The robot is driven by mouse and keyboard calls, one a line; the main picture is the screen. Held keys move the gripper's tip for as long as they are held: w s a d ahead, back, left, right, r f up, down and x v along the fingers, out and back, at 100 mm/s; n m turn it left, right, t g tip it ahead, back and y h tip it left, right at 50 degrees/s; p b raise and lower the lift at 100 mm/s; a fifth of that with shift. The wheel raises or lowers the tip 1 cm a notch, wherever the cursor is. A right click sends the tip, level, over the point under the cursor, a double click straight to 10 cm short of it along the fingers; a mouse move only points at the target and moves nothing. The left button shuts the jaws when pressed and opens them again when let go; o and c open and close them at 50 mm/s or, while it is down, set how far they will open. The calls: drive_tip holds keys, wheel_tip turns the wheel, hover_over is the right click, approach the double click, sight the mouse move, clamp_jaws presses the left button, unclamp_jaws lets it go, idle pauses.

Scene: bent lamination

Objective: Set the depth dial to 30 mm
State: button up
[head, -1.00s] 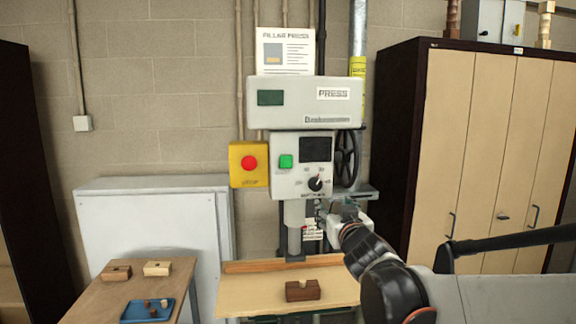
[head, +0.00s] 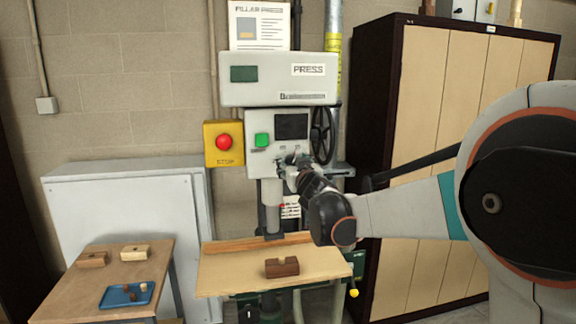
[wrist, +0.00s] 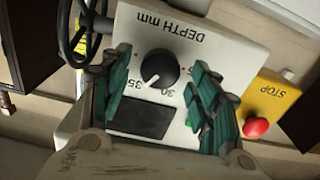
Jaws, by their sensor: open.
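The depth dial (wrist: 160,68) is a round black knob with a white pointer line on a light panel marked "DEPTH mm" (wrist: 160,22). In the wrist view the panel appears upside down, and the pointer aims between the 35 and 30 marks. My gripper (wrist: 159,62) has its teal-padded fingers spread, one on each side of the knob, with visible gaps to it. Whether the tips reach the knob's depth is unclear. In the head view my gripper (head: 290,165) is in front of the lower panel of the press (head: 278,92) and hides the dial.
A green button (head: 262,140), dark display (head: 291,126) and red stop button (head: 224,142) are near the dial. A black handwheel (head: 322,135) is to the right. A notched brown block (head: 282,267) lies on the press table (head: 225,280) below.

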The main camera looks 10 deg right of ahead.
drive_tip(key=shift+w, duration=0.65)
drive_tip(key=c, duration=1.1)
drive_tip(key=shift+r+n, duration=0.1)
drive_tip(key=shift+n, duration=0.2)
drive_tip(key=n, duration=0.5)
drive_tip(key=shift+a+n+p, duration=0.1)
drive_tip(key=shift+n+p, duration=0.2)
drive_tip(key=n, duration=0.5)
drive_tip(key=shift+n, duration=0.4)
